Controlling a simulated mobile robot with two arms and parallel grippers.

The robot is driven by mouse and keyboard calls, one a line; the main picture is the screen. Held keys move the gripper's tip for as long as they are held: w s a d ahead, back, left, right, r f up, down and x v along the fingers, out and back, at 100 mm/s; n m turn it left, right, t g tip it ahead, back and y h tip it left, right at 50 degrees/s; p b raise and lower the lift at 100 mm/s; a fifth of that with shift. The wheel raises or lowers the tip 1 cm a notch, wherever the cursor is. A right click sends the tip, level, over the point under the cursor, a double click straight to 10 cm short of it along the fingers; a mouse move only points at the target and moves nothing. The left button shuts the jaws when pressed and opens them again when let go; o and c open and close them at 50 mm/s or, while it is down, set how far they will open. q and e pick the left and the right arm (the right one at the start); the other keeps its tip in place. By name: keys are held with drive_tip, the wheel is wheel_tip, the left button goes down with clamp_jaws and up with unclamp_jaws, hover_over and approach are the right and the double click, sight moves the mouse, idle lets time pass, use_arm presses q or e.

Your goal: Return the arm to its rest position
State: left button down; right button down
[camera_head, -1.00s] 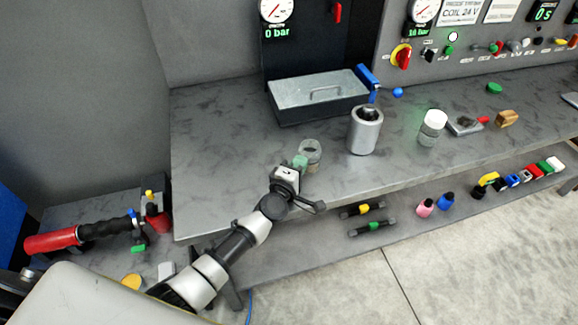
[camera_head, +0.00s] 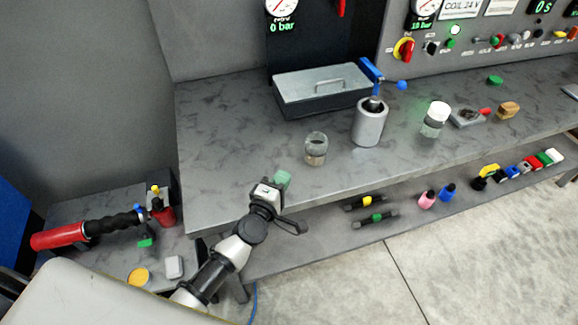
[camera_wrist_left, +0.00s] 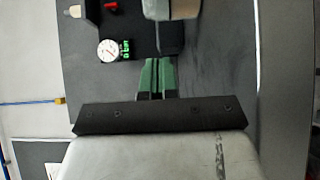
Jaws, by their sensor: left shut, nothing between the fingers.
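My left arm comes in from the lower left in the head view. Its gripper (camera_head: 282,179), with green fingertips, is over the front edge of the workbench (camera_head: 225,160), left of and nearer than a small glass jar (camera_head: 316,150). In the left wrist view the green fingers (camera_wrist_left: 157,76) are together with nothing between them. The jar stands upright on the bench, apart from the gripper. My right gripper is not in view.
A metal cylinder (camera_head: 369,124), a lidded tray (camera_head: 322,90) and a white-capped jar (camera_head: 435,119) stand on the bench. A lower shelf holds black bars (camera_head: 375,219) and small bottles (camera_head: 427,199). A red-ended tool (camera_head: 58,237) lies at the left.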

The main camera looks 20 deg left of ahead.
use_arm(q)
drive_tip(key=shift+s+a, duration=0.2)
drive_tip(key=shift+s, duration=0.45)
drive_tip(key=shift+s+a, duration=0.2)
drive_tip(key=shift+s, duration=0.6)
